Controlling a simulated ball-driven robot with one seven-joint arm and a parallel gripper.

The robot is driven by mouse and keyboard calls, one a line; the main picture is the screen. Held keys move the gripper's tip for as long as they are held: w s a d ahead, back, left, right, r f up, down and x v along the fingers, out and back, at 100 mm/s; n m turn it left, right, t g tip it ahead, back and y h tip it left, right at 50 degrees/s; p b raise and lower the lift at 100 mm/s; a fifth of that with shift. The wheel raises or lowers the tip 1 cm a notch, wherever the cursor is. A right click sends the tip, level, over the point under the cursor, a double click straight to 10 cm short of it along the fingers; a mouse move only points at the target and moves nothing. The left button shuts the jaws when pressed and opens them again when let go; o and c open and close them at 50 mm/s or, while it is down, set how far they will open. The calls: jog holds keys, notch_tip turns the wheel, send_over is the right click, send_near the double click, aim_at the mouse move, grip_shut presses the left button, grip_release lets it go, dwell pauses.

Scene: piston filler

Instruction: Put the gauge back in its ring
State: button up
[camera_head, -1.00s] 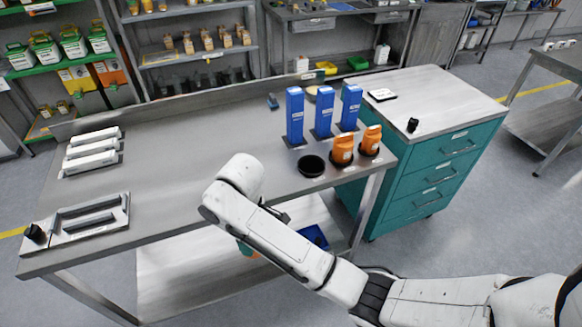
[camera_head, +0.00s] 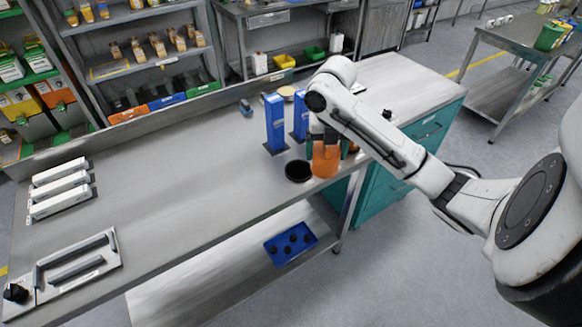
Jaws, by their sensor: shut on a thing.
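An orange piece (camera_head: 325,164), which I take for the gauge, is at the bench's right front edge. My gripper (camera_head: 325,146) reaches down from above and is shut on its upper part. An empty round black ring (camera_head: 298,171) lies on the bench just left of the orange piece. I cannot tell whether the orange piece rests on the bench or is slightly lifted. My wrist and forearm mostly hide a second orange piece to the right.
Blue uprights (camera_head: 275,123) stand behind the ring, one hidden by my arm. A teal drawer cabinet (camera_head: 424,135) adjoins on the right. A blue tray (camera_head: 291,243) sits below. The bench's middle is clear.

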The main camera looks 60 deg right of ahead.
jog(key=shift+s+d+r+n, duration=0.15)
jog(key=shift+s+d+n, duration=0.2)
jog(key=shift+s, duration=0.25)
jog(key=shift+s+d+r+n, duration=0.1)
jog(key=shift+s+d+n, duration=0.2)
jog(key=shift+s, duration=0.25)
jog(key=shift+d+n, duration=0.1)
jog(key=shift+n, duration=0.15)
jog(key=w+d+f, duration=0.2)
jog(key=w+f, duration=0.1)
jog(key=w, duration=0.3)
jog(key=shift+w+d+f, duration=0.15)
jog(key=shift+w, duration=0.05)
jog(key=shift+w+d+f, duration=0.15)
jog(key=shift+w+d, duration=0.2)
jog(key=shift+w, duration=0.25)
jog(key=shift+w+d+f+b, duration=0.35)
jog(key=shift+w+f+b, duration=0.5)
jog(key=shift+f, duration=0.7)
jog(key=shift+w+d+f+b, duration=0.35)
jog(key=shift+w+f+b, duration=0.5)
jog(key=shift+f, duration=0.75)
jog(key=shift+w+d+f+b, duration=0.35)
jog(key=shift+w+f+b, duration=0.5)
jog(key=shift+f, duration=0.7)
jog(key=shift+f, duration=0.1)
